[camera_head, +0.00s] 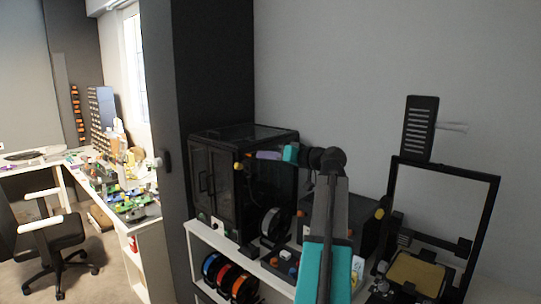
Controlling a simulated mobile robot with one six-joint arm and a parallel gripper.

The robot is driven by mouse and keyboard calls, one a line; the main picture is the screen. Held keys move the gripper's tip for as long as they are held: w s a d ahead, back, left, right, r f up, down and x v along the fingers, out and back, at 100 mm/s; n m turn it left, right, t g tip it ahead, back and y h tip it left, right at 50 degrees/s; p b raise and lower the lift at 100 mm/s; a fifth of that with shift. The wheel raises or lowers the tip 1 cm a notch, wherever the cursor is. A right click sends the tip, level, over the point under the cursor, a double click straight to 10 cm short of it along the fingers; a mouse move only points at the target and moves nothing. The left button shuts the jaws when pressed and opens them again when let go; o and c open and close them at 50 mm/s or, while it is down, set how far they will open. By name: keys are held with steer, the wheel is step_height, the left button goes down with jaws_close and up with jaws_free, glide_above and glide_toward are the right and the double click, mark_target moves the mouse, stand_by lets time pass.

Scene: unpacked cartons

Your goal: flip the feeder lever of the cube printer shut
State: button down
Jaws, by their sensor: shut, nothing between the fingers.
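The cube printer (220,185) is the black box-shaped machine with dark panels, on the white shelf unit left of my arm. My arm rises from the bottom and bends left at its top joint, so my gripper (252,156) lies across the printer's upper front right edge. The gripper is small and dark here; it is shut and holds nothing. A small orange spot (238,166) shows by its tip; I cannot tell what it belongs to. I cannot make out the feeder lever or its position. Whether the gripper touches the printer is unclear.
An open-frame printer (487,225) with a tan bed stands at the right. A spool (273,225) sits by the cube printer, and coloured spools (213,268) fill the shelf below. A dark pillar (215,70) stands behind left. A chair (52,235) and cluttered workbench (150,232) are far left.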

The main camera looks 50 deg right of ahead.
mark_target(241, 168)
steer(key=w+a+f+p, duration=0.1)
steer(key=w+f+p, duration=0.2)
steer(key=w, duration=0.3)
steer(key=shift+w+f, duration=0.3)
steer(key=shift+w, duration=0.1)
steer(key=shift+a, duration=0.1)
steer(key=shift+f+b, duration=0.1)
steer(key=shift+b, duration=0.5)
